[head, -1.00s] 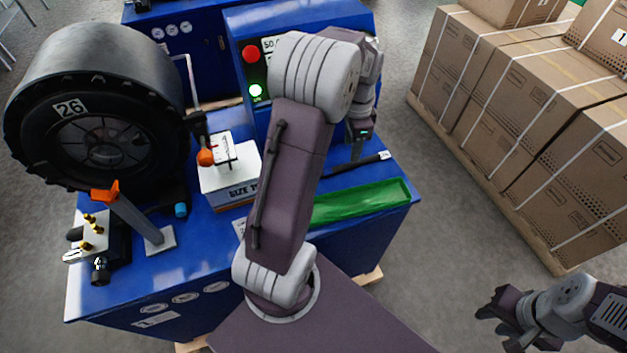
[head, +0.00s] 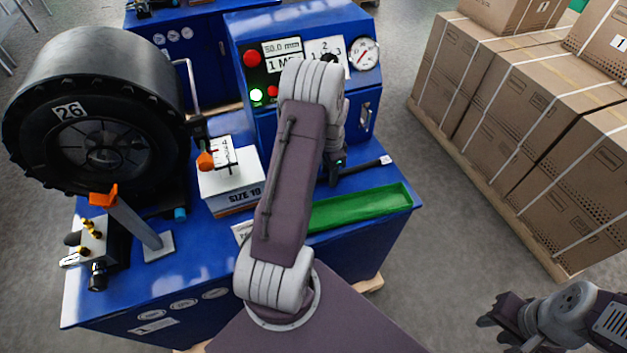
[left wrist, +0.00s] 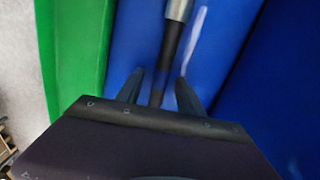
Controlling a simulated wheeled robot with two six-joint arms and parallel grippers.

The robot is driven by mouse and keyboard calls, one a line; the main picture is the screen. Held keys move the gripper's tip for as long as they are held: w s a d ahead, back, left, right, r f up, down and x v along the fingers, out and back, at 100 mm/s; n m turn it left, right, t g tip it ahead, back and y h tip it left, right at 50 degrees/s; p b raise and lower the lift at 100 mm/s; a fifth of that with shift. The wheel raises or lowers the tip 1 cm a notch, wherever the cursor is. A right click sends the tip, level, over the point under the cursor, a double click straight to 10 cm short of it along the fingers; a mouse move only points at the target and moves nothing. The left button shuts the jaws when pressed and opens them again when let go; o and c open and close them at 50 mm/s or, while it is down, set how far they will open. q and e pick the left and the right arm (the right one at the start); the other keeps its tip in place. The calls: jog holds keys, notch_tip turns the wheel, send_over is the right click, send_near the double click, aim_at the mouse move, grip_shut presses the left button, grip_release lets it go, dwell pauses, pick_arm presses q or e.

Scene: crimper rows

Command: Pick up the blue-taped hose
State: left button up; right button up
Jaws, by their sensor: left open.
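My left gripper (head: 334,178) is open, low over the blue bench beside the green tray. In the left wrist view a dark hose (left wrist: 169,48) with a metal end fitting (left wrist: 178,9) runs between its two open fingers (left wrist: 160,88), apart from both. In the head view this hose (head: 366,167) lies behind the green tray, its left part hidden by my gripper. I cannot make out blue tape on it. A light-blue band (head: 180,212) shows on a dark piece below the big black coil. My right gripper (head: 488,312) is at the lower right, away from the bench.
The green tray (head: 405,190) lies in front of the hose. The blue machine (head: 240,75) with its gauge stands behind. Strapped cartons (head: 540,110) stand right, across open floor.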

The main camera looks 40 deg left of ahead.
pick_arm(q)
jog(key=shift+a+f, duration=0.1)
jog(key=shift+f, duration=0.3)
grip_shut()
jog(key=shift+w, duration=0.1)
dwell(1.0)
